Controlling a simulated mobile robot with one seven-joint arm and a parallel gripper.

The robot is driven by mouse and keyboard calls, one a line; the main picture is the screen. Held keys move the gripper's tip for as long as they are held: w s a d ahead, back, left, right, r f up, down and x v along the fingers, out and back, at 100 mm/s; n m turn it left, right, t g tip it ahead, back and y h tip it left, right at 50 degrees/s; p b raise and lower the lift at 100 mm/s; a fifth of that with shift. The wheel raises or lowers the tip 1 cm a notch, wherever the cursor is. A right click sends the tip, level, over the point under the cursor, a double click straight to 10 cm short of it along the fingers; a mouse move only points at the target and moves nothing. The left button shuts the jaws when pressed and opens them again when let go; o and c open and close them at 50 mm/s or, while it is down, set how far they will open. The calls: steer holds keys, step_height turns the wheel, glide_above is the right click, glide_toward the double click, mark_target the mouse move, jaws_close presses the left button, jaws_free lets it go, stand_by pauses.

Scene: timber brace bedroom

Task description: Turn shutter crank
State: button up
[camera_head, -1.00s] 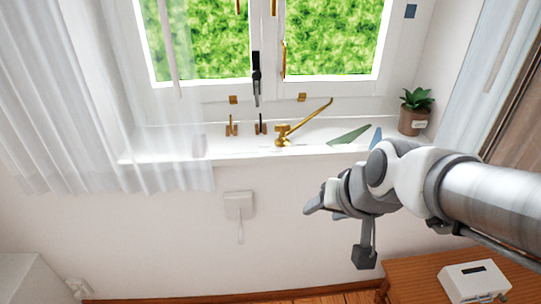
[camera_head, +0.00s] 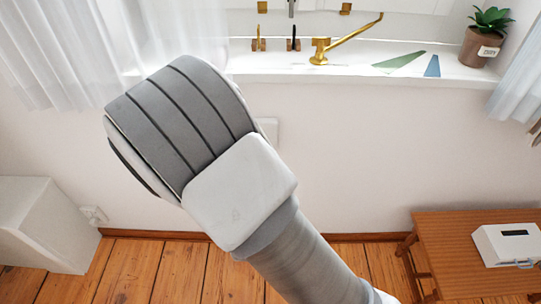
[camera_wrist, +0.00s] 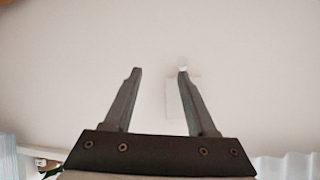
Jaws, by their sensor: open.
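A pale wall box with a small white handle, which looks like the shutter crank (camera_wrist: 183,66), shows faintly on the wall in the wrist view. That view appears upside down. My gripper (camera_wrist: 160,72) is open and empty, facing the wall. The tip of its right-hand finger overlaps the crank in the picture; I cannot tell whether they touch. In the head view only an edge of the wall box (camera_head: 268,129) shows. My arm hides the rest, and my gripper is out of sight there.
Above is the window sill (camera_head: 470,72) with a brass lever (camera_head: 350,41), small hooks, green and blue flat pieces and a potted plant (camera_head: 486,38). A wooden table (camera_head: 455,250) with a white device (camera_head: 507,246) stands lower right. A white cabinet (camera_head: 45,225) stands left.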

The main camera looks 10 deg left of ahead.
steer(key=s+a+f+n+t+y+b, duration=0.1)
steer(key=s+f+n+t+y+b, duration=0.25)
steer(key=s+f+n+t, duration=0.2)
steer(key=shift+t, duration=0.35)
steer(key=b+x, duration=0.4)
steer(key=x, duration=1.4)
steer(key=shift+w+a+r, duration=0.1)
steer(key=shift+w, duration=0.05)
steer(key=shift+c, duration=0.2)
jaws_close()
